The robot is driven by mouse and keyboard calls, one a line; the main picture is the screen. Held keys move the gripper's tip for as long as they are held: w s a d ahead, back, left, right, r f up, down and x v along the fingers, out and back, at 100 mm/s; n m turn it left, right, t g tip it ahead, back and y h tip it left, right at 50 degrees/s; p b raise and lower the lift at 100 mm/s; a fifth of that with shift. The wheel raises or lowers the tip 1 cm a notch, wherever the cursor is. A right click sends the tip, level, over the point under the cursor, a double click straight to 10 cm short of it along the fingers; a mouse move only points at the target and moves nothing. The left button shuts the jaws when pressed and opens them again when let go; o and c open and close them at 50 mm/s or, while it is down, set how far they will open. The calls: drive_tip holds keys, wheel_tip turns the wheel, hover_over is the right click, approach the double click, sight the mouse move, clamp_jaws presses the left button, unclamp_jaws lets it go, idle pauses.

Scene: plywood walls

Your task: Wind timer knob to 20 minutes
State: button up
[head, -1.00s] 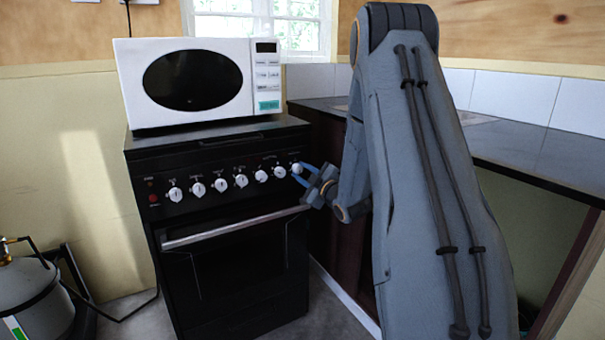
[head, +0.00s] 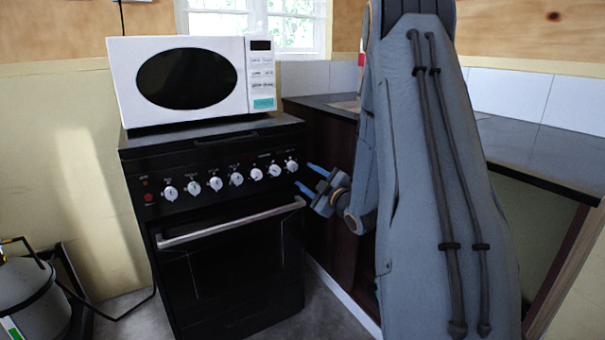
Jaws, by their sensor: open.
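The black stove (head: 225,250) has a row of several white knobs along its front panel. The rightmost knob (head: 291,165) is at the panel's right end. The printed labels are too small to read, so I cannot tell for sure which knob is the timer or what its setting is. My gripper (head: 302,177) has two blue fingers spread apart, pointing left towards the panel. It is empty, just right of and slightly below the rightmost knob, and appears clear of it.
A white microwave (head: 255,95) stands on the stove top. The oven door handle (head: 230,222) sticks out below the knobs. A dark counter (head: 520,150) runs along the right. A grey gas cylinder (head: 30,295) stands at the lower left.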

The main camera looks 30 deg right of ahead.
sight(294, 168)
drive_tip(key=shift+s, duration=0.5)
drive_tip(key=shift+w+a+m+y, duration=0.1)
drive_tip(key=shift+w+m, duration=1.2)
drive_tip(key=shift+m, duration=0.45)
drive_tip(key=shift+w+m+y, duration=0.1)
drive_tip(key=shift+w+m, duration=1.2)
drive_tip(key=shift+m, duration=0.5)
drive_tip(key=shift+w+a+m+y, duration=0.1)
drive_tip(key=shift+w+m, duration=1.2)
drive_tip(key=shift+m, duration=0.45)
drive_tip(key=shift+c, duration=0.2)
drive_tip(key=c, duration=1)
